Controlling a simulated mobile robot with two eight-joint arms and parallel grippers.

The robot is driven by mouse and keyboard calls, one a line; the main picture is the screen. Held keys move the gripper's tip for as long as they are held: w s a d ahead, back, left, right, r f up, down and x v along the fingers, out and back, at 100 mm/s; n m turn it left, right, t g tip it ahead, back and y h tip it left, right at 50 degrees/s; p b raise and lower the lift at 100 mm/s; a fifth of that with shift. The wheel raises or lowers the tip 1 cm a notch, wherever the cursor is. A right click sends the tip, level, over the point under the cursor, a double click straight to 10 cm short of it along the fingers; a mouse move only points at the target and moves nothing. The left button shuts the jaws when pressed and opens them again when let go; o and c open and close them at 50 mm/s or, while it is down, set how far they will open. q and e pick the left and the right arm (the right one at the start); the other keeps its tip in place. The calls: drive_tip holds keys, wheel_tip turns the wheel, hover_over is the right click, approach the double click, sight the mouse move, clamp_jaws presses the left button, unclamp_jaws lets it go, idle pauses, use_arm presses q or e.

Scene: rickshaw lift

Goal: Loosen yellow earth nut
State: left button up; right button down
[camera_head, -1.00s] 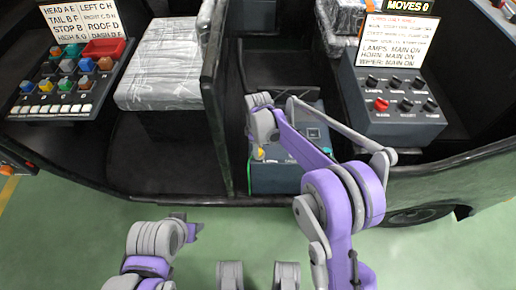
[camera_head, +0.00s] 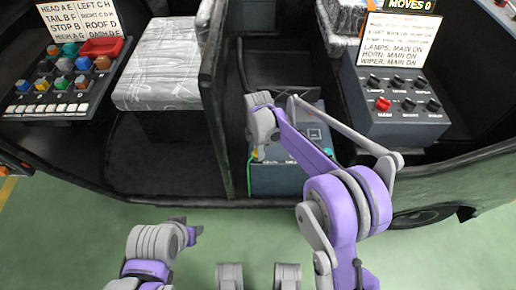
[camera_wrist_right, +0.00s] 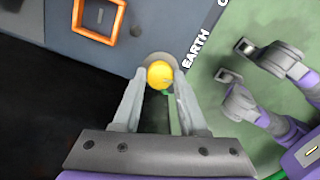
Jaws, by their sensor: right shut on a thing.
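The round yellow earth nut (camera_wrist_right: 159,75) sits beside the printed word EARTH on the grey box. It lies between the two fingertips of my right gripper (camera_wrist_right: 158,82), which is shut on it. In the head view my right gripper (camera_head: 257,150) is low at the front left of the grey box (camera_head: 275,180), and only a bit of the yellow nut shows there. A green wire (camera_head: 249,174) runs by the nut at the box's left edge.
An orange square frame (camera_wrist_right: 99,17) is on the box face near the nut. A knob console (camera_head: 405,105) stands on the right and a button panel (camera_head: 70,80) on the left. A wrapped seat (camera_head: 160,75) is between.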

idle(0.4)
drive_tip(key=shift+c, duration=2.2)
unclamp_jaws()
drive_tip(key=shift+r, duration=0.1)
wheel_tip(320, 180, up, 11)
drive_tip(key=p, duration=0.2)
drive_tip(key=shift+f, duration=0.2)
